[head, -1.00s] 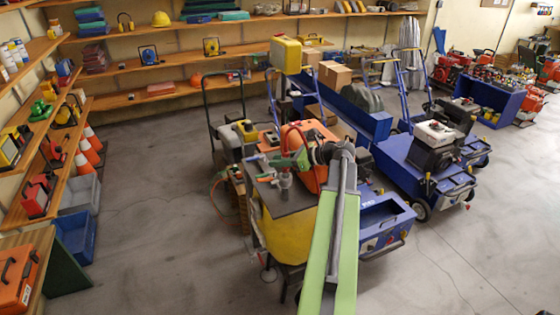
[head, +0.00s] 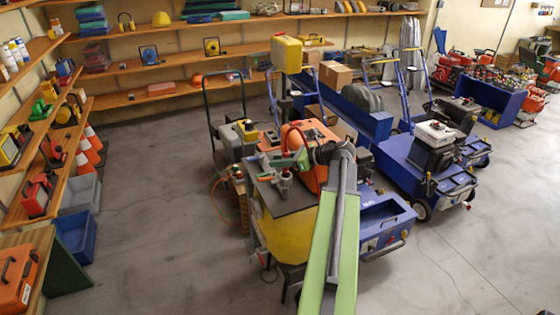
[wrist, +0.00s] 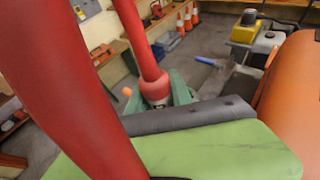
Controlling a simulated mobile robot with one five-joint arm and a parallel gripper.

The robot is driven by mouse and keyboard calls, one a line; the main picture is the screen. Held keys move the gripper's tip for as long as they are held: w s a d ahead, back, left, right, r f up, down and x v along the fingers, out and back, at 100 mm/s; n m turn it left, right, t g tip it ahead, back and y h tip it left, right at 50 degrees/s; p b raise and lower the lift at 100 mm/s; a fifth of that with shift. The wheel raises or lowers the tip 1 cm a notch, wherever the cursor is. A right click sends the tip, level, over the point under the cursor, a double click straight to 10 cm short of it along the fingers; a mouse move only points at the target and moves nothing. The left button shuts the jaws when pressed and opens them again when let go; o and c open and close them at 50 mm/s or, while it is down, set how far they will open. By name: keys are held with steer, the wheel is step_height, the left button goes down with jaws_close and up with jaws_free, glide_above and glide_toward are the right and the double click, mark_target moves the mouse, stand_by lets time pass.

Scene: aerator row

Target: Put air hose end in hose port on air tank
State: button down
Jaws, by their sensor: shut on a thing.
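In the head view, my gripper (head: 292,162) is over a dark, flat top, with green and orange parts around it. A red-orange hose (head: 287,136) arches beside it. In the wrist view, a red hose (wrist: 144,45) runs down to a thick collar and a pale end piece (wrist: 157,100). My gripper's dark-green jaws (wrist: 172,93) close around that end piece. A yellow rounded body (head: 281,234), probably the air tank, lies under the dark top. A grey upright fitting (head: 284,182) stands on the top, close below the gripper. I cannot tell whether it is the hose port.
An orange body (wrist: 296,85) stands close on the right in the wrist view. Blue carts (head: 425,165) stand to the right in the head view. Shelves (head: 160,65) line the back and left walls. The floor to the left (head: 155,180) is clear.

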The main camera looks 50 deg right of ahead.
steer(key=shift+f+b, duration=1.9)
steer(key=shift+f, duration=0.1)
steer(key=c, duration=1.1)
jaws_free()
steer(key=shift+r, duration=0.1)
steer(key=shift+s, duration=0.1)
steer(key=p+v, duration=0.7)
steer(key=v, duration=1)
steer(key=shift+s+r, duration=0.1)
steer(key=shift+r, duration=0.15)
